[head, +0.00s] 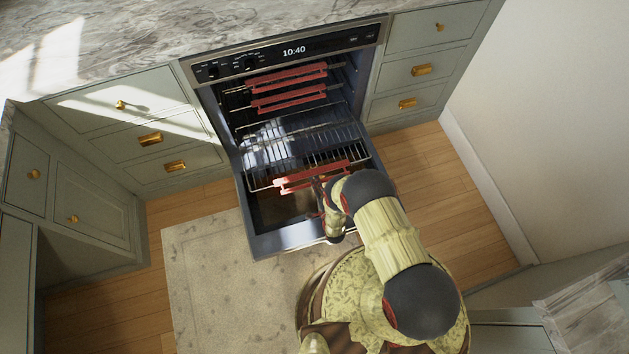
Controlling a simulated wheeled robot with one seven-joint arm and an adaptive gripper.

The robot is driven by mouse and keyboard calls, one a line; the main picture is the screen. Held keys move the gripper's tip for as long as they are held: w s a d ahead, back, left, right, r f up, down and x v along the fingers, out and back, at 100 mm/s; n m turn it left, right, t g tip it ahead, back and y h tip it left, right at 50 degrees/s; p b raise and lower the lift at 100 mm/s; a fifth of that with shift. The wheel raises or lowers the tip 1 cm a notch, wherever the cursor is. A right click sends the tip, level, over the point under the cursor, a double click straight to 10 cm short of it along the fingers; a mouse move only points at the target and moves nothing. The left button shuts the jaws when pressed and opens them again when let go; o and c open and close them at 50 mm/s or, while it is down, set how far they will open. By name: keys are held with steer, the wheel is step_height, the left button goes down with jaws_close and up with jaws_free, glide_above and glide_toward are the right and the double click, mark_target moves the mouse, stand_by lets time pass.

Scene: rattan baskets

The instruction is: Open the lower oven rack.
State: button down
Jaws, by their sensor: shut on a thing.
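The oven (285,61) stands with its door (285,240) folded down open. The lower rack (336,153) is a metal wire grid, slid part way out above the open door. A red guard (300,180) runs along its front edge. My gripper (321,186) is at this front edge, right of its middle, shut on the rack's front. My own wrist and arm hide part of the fingers and the right part of the door.
Two higher racks with red guards (290,100) sit inside the oven. Grey-green drawers (150,139) with brass pulls flank it on both sides. A pale rug (205,265) lies left of my base. A white wall (560,130) stands to the right, with bare wood floor before it.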

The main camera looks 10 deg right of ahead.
steer(key=c, duration=1.8)
jaws_free()
steer(key=shift+s, duration=0.1)
steer(key=v, duration=0.7)
steer(key=shift+s, duration=0.1)
steer(key=shift+d, duration=0.1)
